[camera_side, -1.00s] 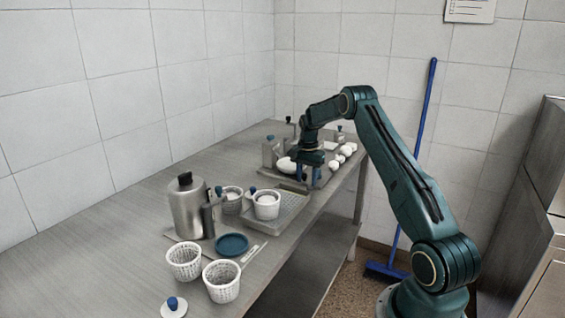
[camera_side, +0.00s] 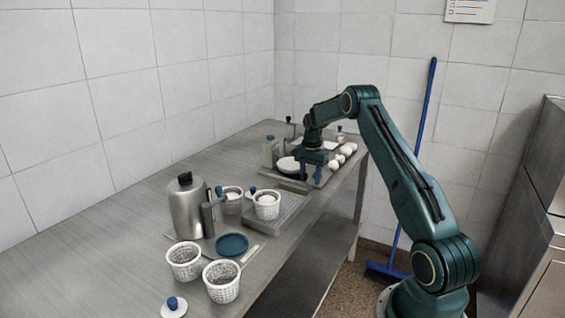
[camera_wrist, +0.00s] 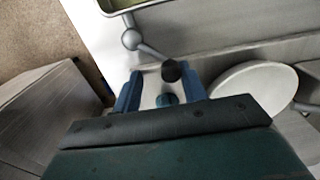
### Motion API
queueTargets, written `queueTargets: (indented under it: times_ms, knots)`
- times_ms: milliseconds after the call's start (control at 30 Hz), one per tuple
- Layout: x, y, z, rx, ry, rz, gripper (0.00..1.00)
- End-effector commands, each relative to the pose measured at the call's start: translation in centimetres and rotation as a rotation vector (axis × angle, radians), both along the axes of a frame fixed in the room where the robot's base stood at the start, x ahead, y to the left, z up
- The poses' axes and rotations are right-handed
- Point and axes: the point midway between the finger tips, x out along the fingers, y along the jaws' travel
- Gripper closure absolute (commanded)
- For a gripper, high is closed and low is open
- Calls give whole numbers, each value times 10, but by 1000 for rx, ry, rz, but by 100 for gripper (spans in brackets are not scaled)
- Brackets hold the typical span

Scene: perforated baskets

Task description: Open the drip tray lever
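In the side view the drip tray (camera_side: 290,208) is a grey metal tray with a perforated top, in the middle of the bench. A blue-knobbed lever (camera_side: 253,190) shows at its left, partly behind a white basket (camera_side: 267,208). My gripper (camera_side: 311,177) is beyond the tray, low over the far right of the bench. In the wrist view my gripper (camera_wrist: 162,90) has its two blue fingers apart. A black knob (camera_wrist: 172,70) and a blue knob (camera_wrist: 167,98) show in the gap between them. I cannot tell which fixture they belong to, or whether the fingers touch it.
A white round dish (camera_wrist: 254,90) lies close beside my gripper. Several white eggs (camera_side: 347,150) lie at the bench's far right edge. A metal canister (camera_side: 187,208), a blue dish (camera_side: 232,244) and more white baskets (camera_side: 184,261) stand nearer the camera. The bench's left side is clear.

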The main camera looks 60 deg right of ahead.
Motion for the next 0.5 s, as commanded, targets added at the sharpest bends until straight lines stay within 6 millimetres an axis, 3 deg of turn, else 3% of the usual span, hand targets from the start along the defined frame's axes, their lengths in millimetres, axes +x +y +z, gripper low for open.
queueTargets:
  times_ms: [500]
  knots:
    - [-5,-3,0,2,2,0,59]
